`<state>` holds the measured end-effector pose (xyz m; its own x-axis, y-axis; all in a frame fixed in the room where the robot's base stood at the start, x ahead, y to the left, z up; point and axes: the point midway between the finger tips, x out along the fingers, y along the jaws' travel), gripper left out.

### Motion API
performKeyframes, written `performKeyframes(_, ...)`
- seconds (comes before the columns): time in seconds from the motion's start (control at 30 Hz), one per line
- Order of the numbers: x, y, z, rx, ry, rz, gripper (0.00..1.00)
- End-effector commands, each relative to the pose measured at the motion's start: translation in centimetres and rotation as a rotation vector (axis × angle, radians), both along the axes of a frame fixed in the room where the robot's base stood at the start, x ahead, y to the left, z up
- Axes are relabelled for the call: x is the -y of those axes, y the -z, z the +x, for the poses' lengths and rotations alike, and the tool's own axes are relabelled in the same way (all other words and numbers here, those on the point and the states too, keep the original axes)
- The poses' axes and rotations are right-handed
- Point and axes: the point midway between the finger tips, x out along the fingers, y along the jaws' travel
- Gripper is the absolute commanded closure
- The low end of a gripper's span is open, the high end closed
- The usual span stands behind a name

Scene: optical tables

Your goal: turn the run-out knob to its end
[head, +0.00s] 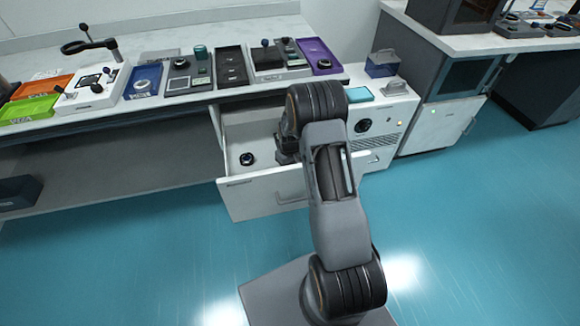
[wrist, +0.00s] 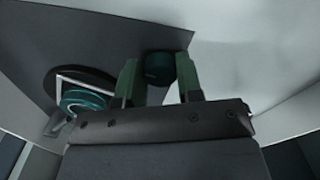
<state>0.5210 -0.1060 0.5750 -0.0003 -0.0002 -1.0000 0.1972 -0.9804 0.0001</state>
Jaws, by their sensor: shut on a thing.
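In the wrist view, my gripper (wrist: 160,82) has its two green fingers on either side of a small dark green round knob (wrist: 159,66), and it is shut on this knob. The knob sits at the edge of a dark grey surface. I see no label on it, and its turn angle cannot be read. In the head view my arm reaches toward the open white drawer under the bench, and the fingers and the held knob are hidden behind the arm.
A round dark disc with a teal ring (wrist: 85,100) lies left of my fingers. The open drawer (head: 265,190) holds a small round dark part (head: 247,158). A white unit with a black dial (head: 362,125) stands right of the drawer. Trays and instruments fill the bench (head: 35,133).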

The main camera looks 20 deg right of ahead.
Motion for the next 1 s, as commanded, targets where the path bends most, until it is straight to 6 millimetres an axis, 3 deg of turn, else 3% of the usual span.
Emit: performKeyframes(1.0,-0.20,-0.02,0.09,0.001,0.955,0.000,0.90)
